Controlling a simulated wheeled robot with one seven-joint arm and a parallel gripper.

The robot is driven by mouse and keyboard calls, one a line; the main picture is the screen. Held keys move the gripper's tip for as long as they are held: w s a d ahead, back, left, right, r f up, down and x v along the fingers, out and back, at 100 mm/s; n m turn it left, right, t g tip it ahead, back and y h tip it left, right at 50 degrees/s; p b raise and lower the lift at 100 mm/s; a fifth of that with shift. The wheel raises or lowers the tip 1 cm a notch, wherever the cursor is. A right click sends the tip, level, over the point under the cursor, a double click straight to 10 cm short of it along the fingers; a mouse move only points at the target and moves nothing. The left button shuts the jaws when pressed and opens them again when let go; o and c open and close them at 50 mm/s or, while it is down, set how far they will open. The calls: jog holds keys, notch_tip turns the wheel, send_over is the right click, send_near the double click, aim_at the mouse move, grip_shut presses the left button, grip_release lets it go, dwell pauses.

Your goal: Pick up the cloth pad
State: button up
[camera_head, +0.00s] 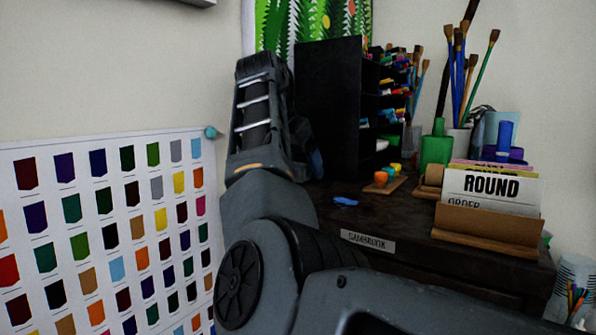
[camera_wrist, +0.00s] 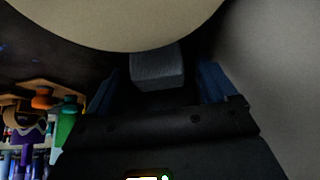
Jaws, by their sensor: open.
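A grey, fabric-textured block (camera_wrist: 157,66), which looks like the cloth pad, shows in the wrist view. It lies between the two blue fingers of my gripper (camera_wrist: 158,88), and the fingers stand apart with dark gaps on both sides of it. I cannot tell whether either finger touches it. A large pale rounded surface (camera_wrist: 120,25) covers the part beyond the block. In the head view my arm hides the gripper almost wholly, and I do not see the pad there.
A dark desk (camera_head: 400,228) carries a black shelf (camera_head: 328,105) of markers, a wooden block with small coloured pots (camera_head: 383,182), a card holder (camera_head: 487,222) and a green bottle (camera_head: 436,148). A small blue piece (camera_head: 345,201) lies on bare desktop. A colour chart (camera_head: 110,235) hangs left.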

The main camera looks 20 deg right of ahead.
aim_at(298, 164)
jog(key=c, duration=1)
jog(key=shift+r, duration=0.15)
jog(key=shift+c, duration=0.2)
jog(key=shift+s+r, duration=0.15)
jog(key=shift+r, duration=0.1)
notch_tip(298, 164, up, 6)
jog(key=shift+s+r, duration=0.1)
jog(key=s+b, duration=0.2)
jog(key=s, duration=0.1)
jog(key=s+a+b, duration=0.1)
jog(key=shift+s+f+b, duration=0.25)
jog(key=shift+s+b, duration=0.1)
jog(key=shift+b, duration=0.05)
jog(key=s+a+p, duration=0.2)
jog(key=s+p, duration=0.1)
jog(key=s, duration=1.1)
jog(key=shift+s+r+p, duration=0.25)
jog(key=shift+s+p, duration=0.05)
jog(key=shift+p, duration=0.1)
